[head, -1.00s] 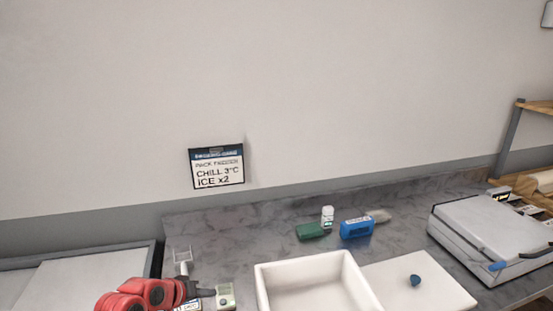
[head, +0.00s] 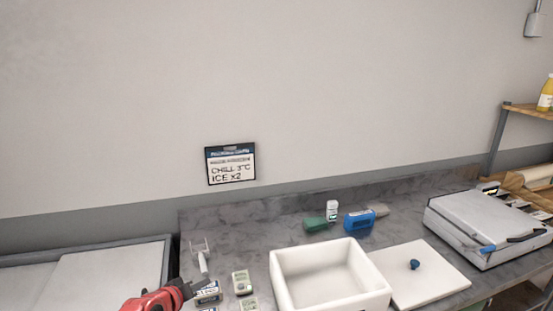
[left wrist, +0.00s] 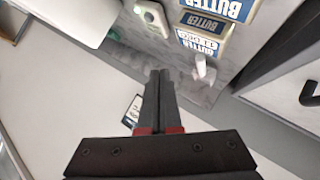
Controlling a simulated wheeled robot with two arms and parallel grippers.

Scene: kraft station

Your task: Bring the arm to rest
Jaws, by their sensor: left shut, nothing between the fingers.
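My left gripper (head: 190,290) is at the lower left of the head view, over the left end of the counter (head: 225,225). Its two dark fingers (left wrist: 158,80) are together in the left wrist view, with nothing between them. Butter packs (head: 208,293) lie close to the gripper in the head view. They also show at the top of the left wrist view (left wrist: 207,32), apart from the fingers. My right gripper is in neither view.
A white open box (head: 330,292) stands on the counter, its lid (head: 440,275) to the right. A small timer-like device (head: 242,282) and a white-handled tool (head: 202,258) lie near the gripper. A grey case (head: 485,225) stands right. A wall sign (head: 230,165) hangs behind.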

